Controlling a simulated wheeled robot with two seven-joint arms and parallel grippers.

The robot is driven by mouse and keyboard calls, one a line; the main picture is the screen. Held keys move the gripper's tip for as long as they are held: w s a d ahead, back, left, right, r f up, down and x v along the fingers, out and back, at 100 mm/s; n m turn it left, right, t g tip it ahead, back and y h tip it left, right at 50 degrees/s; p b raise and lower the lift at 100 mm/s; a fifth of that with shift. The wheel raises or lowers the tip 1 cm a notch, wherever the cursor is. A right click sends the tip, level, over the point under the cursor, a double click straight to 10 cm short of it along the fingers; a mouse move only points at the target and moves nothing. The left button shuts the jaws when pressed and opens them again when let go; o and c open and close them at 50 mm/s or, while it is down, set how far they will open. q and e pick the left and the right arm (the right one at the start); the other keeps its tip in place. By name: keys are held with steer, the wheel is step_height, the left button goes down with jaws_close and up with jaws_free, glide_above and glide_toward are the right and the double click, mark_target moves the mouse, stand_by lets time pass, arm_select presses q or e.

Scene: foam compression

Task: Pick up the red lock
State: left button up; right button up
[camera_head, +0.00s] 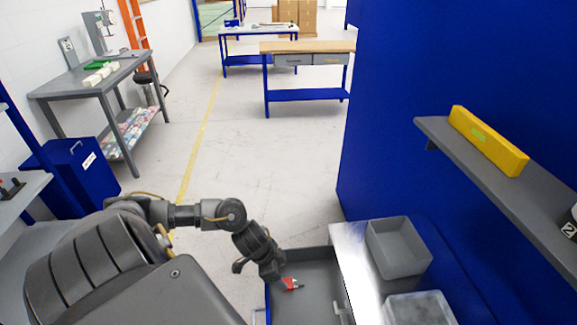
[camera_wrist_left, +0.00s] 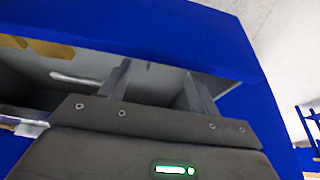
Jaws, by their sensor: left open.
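The red lock (camera_head: 291,284) is a small red piece with a darker end, inside the open grey drawer (camera_head: 322,285) at the lower middle of the head view. My left gripper (camera_head: 274,274) reaches down into the drawer from the left, right beside the lock. I cannot tell whether they touch. In the left wrist view, the gripper (camera_wrist_left: 160,80) shows two fingers wide apart with nothing visible between them. I cannot make out the lock in that view. My right gripper is not in view.
A metal bench top with a grey bin (camera_head: 398,248) and a paler tray (camera_head: 418,308) lies right of the drawer. A grey shelf (camera_head: 500,190) with a yellow box (camera_head: 488,140) juts from the blue panel (camera_head: 400,90). Open floor lies beyond.

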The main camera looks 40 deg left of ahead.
mark_target(288, 282)
arm_select(q)
steer(key=shift+d+f, duration=0.15)
steer(key=shift+f, duration=0.2)
steer(key=x, duration=0.4)
steer(key=shift+s+f, duration=0.1)
steer(key=shift+f, duration=0.15)
steer(key=c, duration=1.1)
steer(key=shift+r, duration=0.15)
